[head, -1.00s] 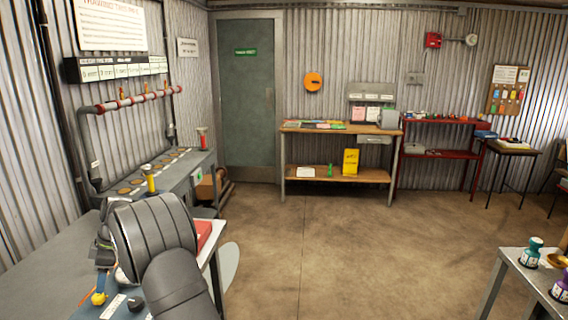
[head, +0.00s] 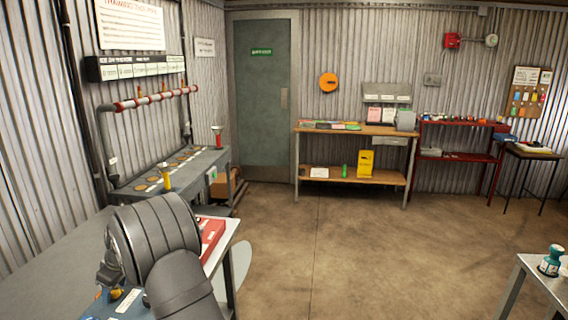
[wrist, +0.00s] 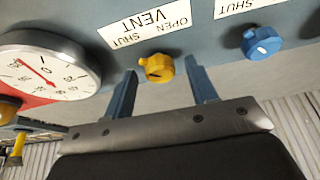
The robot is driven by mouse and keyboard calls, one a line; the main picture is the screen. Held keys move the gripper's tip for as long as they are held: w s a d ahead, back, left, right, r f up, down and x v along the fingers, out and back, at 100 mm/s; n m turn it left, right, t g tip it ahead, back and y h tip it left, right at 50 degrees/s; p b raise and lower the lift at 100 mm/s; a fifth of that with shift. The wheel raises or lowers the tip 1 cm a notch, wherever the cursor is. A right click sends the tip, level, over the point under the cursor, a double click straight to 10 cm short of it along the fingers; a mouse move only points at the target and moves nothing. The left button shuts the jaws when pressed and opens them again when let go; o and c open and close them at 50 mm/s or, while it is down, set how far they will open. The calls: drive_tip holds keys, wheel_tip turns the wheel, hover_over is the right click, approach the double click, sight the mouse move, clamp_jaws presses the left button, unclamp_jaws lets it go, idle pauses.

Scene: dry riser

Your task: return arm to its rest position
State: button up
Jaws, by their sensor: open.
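My gripper (wrist: 165,90) is open and empty in the wrist view, its two blue-grey fingers apart. A yellow knob (wrist: 159,68) stands beyond the fingertips, between them in the picture, under a label reading VENT, OPEN and SHUT. I see no contact between fingers and knob. A blue knob (wrist: 262,43) is to its right on the same grey panel (wrist: 200,35). A white dial gauge (wrist: 50,70) with a red needle is at the left. In the head view my arm fills the lower left and hides my gripper and most of the panel.
A grey bench (head: 165,180) with a yellow fitting (head: 166,176) and a red fitting (head: 217,136) runs along the left wall. A red object (head: 211,236) lies beside my arm. A table with a teal bottle (head: 550,260) is at lower right. The middle floor (head: 370,250) is clear.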

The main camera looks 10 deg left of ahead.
drive_tip(key=shift+s+a+m+t, duration=0.15)
drive_tip(key=shift+m+t, duration=0.4)
drive_tip(key=shift+m, duration=0.85)
drive_tip(key=shift+s+d+m+t, duration=0.1)
drive_tip(key=shift+m+t, duration=0.45)
drive_tip(key=shift+m, duration=0.85)
drive_tip(key=shift+s+a+m+t+h, duration=0.1)
drive_tip(key=shift+m+t+h, duration=0.25)
drive_tip(key=shift+m, duration=0.8)
drive_tip(key=shift+a+m+t+h, duration=0.1)
drive_tip(key=shift+m+t+h, duration=0.25)
drive_tip(key=shift+m, duration=0.8)
drive_tip(key=shift+m, duration=0.3)
drive_tip(key=o, duration=1.1)
drive_tip(key=shift+c, duration=0.2)
drive_tip(key=s+d+r+m+g+y, duration=0.1)
drive_tip(key=s+d+r+m, duration=0.25)
drive_tip(key=s+r, duration=0.45)
drive_tip(key=s+d+r+m+g, duration=0.1)
drive_tip(key=s+d+r+m, duration=0.3)
drive_tip(key=r, duration=0.5)
drive_tip(key=s+a+x, duration=0.1)
drive_tip(key=x, duration=0.9)
